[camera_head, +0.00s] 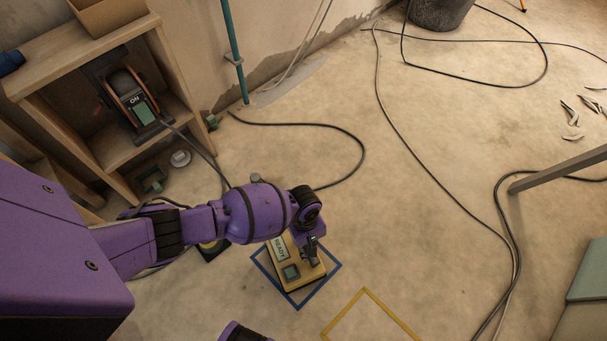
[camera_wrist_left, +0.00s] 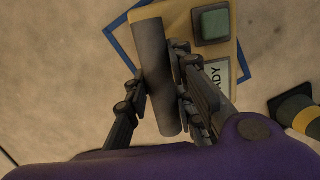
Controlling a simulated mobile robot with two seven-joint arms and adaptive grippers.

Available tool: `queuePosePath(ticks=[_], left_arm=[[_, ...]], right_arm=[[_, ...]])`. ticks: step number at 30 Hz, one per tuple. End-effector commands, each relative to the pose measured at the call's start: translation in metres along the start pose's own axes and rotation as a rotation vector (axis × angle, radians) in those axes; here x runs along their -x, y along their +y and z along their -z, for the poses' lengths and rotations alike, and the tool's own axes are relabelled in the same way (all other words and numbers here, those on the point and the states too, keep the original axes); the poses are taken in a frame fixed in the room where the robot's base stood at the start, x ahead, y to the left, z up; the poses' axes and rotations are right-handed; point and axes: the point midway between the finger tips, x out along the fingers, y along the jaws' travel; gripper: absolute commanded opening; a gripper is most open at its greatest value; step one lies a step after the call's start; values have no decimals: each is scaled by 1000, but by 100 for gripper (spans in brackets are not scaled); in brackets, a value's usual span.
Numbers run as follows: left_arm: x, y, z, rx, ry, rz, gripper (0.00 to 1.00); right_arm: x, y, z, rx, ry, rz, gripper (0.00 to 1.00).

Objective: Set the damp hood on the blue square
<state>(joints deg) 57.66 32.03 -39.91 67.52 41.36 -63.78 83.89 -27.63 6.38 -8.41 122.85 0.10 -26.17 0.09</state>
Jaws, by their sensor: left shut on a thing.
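The damp hood, a tan box with a "READY" label and a green square (camera_head: 291,272), is inside the blue square outline (camera_head: 322,281) on the floor in the head view. I cannot tell whether it rests on the floor or hangs just above it. My left gripper (camera_head: 311,247) is over its far right part. In the left wrist view my left gripper (camera_wrist_left: 160,75) is shut on the hood's dark grey cylindrical handle (camera_wrist_left: 153,70), one finger on each side. The blue line (camera_wrist_left: 122,50) shows beyond the hood's edges there. My right gripper is not in view.
A yellow outline (camera_head: 365,291) is on the floor to the right of the blue one. Black cables (camera_head: 340,131) cross the floor. A dark bucket (camera_head: 440,10) is at the back.

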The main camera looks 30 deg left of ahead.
Motion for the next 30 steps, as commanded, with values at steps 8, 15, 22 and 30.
queuePosePath(ticks=[8,15,22,30], left_arm=[[-4,2,1,0,1,-3,0],[-4,2,2,-1,1,-3,44],[-4,1,2,-1,1,-2,44],[25,2,2,-2,2,-5,44]], right_arm=[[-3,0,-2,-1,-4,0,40],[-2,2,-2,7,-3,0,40],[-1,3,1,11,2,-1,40],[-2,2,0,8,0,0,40]])
